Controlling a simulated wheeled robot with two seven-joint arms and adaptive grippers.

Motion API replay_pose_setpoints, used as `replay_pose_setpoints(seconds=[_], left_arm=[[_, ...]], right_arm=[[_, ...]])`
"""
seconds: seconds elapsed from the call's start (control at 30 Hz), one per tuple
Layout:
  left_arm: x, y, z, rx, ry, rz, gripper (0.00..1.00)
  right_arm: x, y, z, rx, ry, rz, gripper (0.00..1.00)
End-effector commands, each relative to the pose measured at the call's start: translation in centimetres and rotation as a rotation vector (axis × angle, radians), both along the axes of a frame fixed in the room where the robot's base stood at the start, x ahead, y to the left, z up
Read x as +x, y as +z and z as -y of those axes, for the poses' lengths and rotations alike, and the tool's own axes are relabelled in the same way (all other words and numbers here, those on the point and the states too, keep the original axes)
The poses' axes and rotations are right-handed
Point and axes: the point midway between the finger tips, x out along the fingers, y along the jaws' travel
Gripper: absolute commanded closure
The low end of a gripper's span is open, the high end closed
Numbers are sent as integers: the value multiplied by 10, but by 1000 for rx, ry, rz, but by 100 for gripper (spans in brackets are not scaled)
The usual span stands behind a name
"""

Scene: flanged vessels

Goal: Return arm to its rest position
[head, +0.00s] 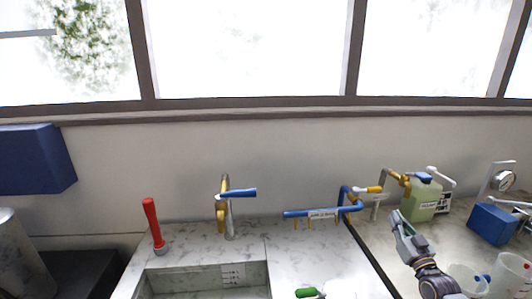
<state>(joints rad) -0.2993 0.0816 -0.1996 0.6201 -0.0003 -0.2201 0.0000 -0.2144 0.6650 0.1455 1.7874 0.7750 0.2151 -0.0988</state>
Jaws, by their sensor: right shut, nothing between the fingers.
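My right gripper (402,226) shows at the lower right, with its arm coming up from the bottom edge. It is shut and empty. Its tip is in front of the wall-side fittings, left of a pale green container (424,198) with a blue cap. I cannot tell from this view whether it touches the counter. My left gripper is not in view.
A sink (205,281) with a yellow and blue tap (229,205) is at the centre. A red handle (153,224) stands left of it. A blue pipe (318,212) runs right of the tap. A blue box (493,223) and clear beakers (509,274) are at the right.

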Motion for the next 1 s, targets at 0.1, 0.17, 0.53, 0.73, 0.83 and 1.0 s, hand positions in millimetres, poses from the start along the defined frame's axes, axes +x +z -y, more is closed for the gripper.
replay_pose_setpoints(seconds=[0.1, 0.17, 0.53, 0.73, 0.83, 1.0], left_arm=[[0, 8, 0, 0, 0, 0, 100], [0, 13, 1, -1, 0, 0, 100], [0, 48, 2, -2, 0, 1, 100], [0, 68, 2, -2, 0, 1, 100], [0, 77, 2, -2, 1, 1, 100], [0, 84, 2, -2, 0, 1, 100]], right_arm=[[0, 8, 0, 0, 0, 0, 100], [0, 13, 0, 0, 0, 0, 100], [0, 48, 0, 0, 0, 0, 100], [0, 68, 0, 0, 0, 0, 100], [0, 77, 0, 0, 0, 0, 100], [0, 84, 0, 0, 0, 0, 100]])
